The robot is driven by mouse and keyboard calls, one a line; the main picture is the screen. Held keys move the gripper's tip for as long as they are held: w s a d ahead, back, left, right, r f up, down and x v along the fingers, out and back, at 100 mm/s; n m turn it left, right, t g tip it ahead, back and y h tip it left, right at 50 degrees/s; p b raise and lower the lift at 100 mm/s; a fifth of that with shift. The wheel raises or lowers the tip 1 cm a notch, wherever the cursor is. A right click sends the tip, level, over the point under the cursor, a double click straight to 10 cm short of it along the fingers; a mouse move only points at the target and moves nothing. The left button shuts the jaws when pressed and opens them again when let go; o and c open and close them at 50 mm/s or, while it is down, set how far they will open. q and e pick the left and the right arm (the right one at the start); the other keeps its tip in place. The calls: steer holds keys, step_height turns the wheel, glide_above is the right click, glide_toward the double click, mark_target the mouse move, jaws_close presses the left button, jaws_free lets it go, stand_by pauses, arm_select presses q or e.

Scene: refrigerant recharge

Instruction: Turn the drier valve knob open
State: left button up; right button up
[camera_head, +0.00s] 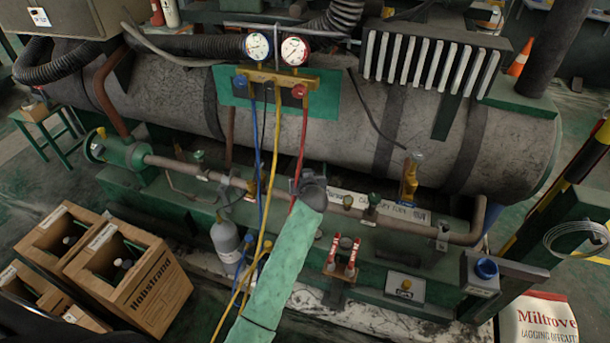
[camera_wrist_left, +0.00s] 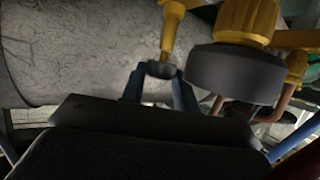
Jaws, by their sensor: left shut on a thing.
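My left gripper (camera_head: 305,182) reaches in from the bottom centre to the pipe in front of the tank. In the left wrist view its blue fingers (camera_wrist_left: 159,85) are shut on a small dark knob (camera_wrist_left: 161,69) at the end of a yellow stem (camera_wrist_left: 171,28). A larger black round part (camera_wrist_left: 235,73) with a yellow body (camera_wrist_left: 246,20) sits just right of the fingers. In the head view my own wrist hides the gripped knob, and I cannot read a label for it. My right gripper is not in view.
The gauge manifold (camera_head: 277,78) hangs above, with blue, yellow and red hoses (camera_head: 270,165) passing close to my gripper.

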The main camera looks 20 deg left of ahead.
arm_select(q)
steer(key=shift+r, duration=0.15)
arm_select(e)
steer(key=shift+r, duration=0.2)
arm_select(q)
steer(key=o, duration=1)
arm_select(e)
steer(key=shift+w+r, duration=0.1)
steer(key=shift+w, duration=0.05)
arm_select(q)
steer(key=b+v, duration=0.1)
steer(key=v, duration=0.6)
steer(key=shift+s+d, duration=0.1)
steer(key=shift+s, duration=0.25)
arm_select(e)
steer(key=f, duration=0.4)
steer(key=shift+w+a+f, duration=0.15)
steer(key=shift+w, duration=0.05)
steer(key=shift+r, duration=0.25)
